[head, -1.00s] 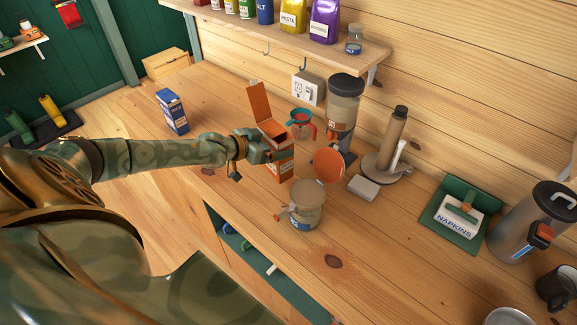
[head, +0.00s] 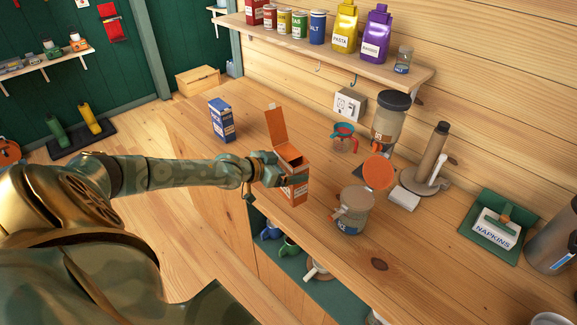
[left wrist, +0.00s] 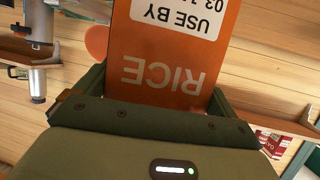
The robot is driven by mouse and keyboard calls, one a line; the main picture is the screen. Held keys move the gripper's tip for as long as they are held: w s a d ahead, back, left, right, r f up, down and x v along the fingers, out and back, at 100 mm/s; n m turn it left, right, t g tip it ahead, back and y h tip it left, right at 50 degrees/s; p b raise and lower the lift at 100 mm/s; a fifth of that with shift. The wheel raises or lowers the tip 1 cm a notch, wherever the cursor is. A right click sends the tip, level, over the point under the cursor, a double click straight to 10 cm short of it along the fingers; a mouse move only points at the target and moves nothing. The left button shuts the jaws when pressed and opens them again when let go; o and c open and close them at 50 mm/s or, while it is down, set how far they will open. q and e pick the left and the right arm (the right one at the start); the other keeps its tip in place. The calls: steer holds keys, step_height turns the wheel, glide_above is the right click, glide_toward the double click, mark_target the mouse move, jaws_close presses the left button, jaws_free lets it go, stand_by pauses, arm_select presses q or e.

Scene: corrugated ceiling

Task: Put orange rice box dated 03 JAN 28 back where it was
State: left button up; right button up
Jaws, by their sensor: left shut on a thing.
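The orange rice box (head: 294,190) has its top flap standing open. My left gripper (head: 268,168) is shut on it from the left, near the counter's front edge; I cannot tell whether its base touches the counter. In the left wrist view the box (left wrist: 165,60) sits between the fingers (left wrist: 150,100). Its upside-down print reads RICE and USE BY, with a date starting 03 that is cut off. My right gripper is not in view.
A blue box (head: 222,121) stands behind on the wooden counter (head: 190,100). Right of the rice box are a jar (head: 355,214) with a raised orange lid (head: 378,172), a red-teal cup (head: 344,138) and a dark-lidded canister (head: 390,122). The wall shelf (head: 310,50) holds tins and bags.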

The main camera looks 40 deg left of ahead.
mark_target(292, 168)
arm_select(q)
steer(key=shift+s, duration=0.15)
steer(key=shift+s+d+r, duration=0.2)
steer(key=shift+s+d, duration=0.05)
steer(key=shift+d, duration=0.05)
steer(key=shift+d+r, duration=0.3)
steer(key=shift+d, duration=0.25)
steer(key=shift+s+d+r+y, duration=0.25)
steer(key=shift+d+r+y, duration=0.05)
steer(key=shift+r, duration=0.1)
steer(key=shift+s+d+r, duration=0.1)
steer(key=shift+d+r, duration=0.35)
steer(key=shift+d, duration=0.25)
steer(key=shift+s+d+r, duration=0.2)
steer(key=shift+d+r, duration=0.05)
steer(key=shift+r, duration=0.1)
steer(key=s+d+r+n+y, duration=0.1)
steer(key=s+d+r, duration=0.2)
steer(key=d+r, duration=0.4)
steer(key=s+d+r+n+t+y, duration=0.1)
steer(key=s+d+r+n+y, duration=0.1)
steer(key=d+r, duration=0.6)
steer(key=s+d, duration=0.1)
steer(key=d, duration=0.2)
steer(key=shift+s+d, duration=0.2)
steer(key=shift+s, duration=0.05)
steer(key=shift+a, duration=0.1)
